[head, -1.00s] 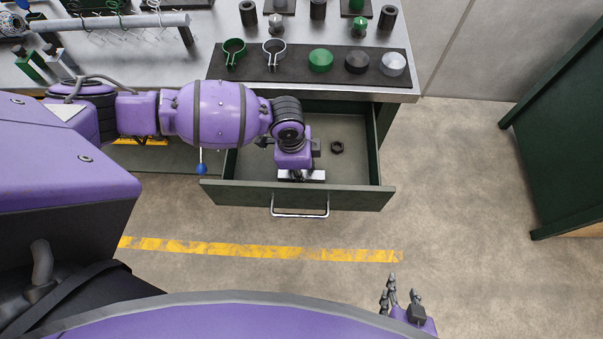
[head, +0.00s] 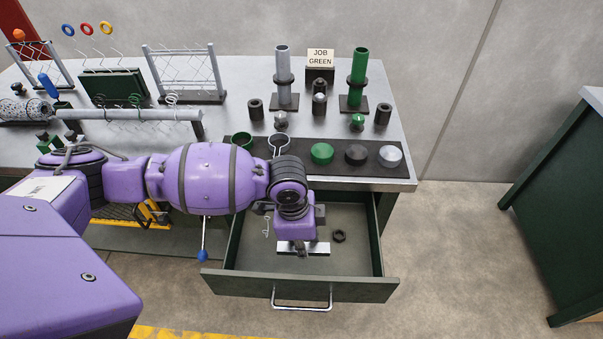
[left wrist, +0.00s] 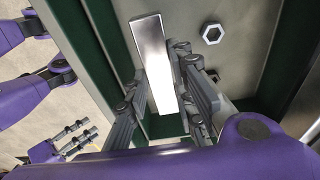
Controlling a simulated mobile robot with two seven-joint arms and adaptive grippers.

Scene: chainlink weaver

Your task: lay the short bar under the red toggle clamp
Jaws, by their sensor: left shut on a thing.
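My left gripper (head: 298,252) reaches down into the open drawer and is shut on a short, shiny metal bar (head: 319,248). In the left wrist view the bar (left wrist: 151,48) runs between the grey fingers of this gripper (left wrist: 168,102). I cannot tell whether the bar touches the drawer floor. My right gripper (left wrist: 77,138) shows small in the left wrist view, with its fingers apart and empty; it is outside the head view. I cannot make out a red toggle clamp in either view.

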